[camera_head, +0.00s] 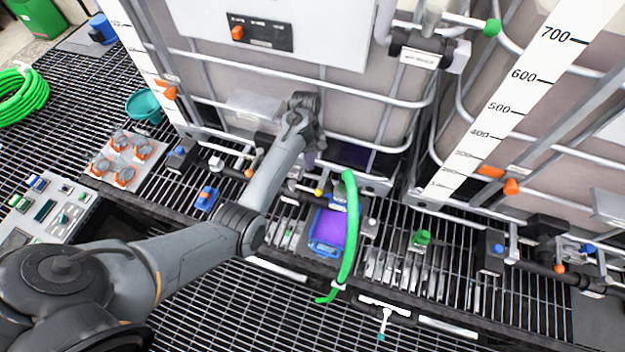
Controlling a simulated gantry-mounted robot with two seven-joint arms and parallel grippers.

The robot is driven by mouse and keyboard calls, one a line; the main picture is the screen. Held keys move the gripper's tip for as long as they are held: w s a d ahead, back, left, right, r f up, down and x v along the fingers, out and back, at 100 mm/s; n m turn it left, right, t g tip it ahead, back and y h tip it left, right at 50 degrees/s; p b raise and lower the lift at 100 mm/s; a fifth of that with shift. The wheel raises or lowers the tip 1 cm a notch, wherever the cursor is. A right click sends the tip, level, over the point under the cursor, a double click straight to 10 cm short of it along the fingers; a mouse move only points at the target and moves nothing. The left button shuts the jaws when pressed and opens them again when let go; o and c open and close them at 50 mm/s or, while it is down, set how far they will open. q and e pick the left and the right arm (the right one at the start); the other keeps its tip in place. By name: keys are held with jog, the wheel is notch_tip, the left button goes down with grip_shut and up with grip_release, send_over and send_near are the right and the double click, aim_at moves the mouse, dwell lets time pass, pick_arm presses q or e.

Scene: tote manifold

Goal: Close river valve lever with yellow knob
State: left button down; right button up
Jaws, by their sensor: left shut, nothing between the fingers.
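A small yellow knob (319,192) sits at the end of a short pale lever on the low pipework, in front of the middle tote. My left arm reaches in from the lower left. Its gripper (309,157) hangs from the wrist just behind and above the yellow knob, close to the tote's front. It is shut and empty, and appears apart from the knob. The fingertips are small and partly hidden by the forearm, so the exact gap to the lever is unclear. My right gripper is out of view.
A green hose (350,235) arches just right of the knob, over a blue tray with a purple surface (329,228). The tote's metal cage (385,103) stands behind. Open grating (250,315) lies in front.

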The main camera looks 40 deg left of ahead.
aim_at(305, 188)
pick_arm(q)
jog(key=w+x, duration=0.1)
jog(key=x, duration=0.7)
jog(key=shift+w+d+p, duration=0.2)
jog(key=shift+w+p, duration=0.1)
jog(key=shift+p, duration=0.1)
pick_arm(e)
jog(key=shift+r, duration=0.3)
pick_arm(q)
jog(key=shift+f, duration=0.1)
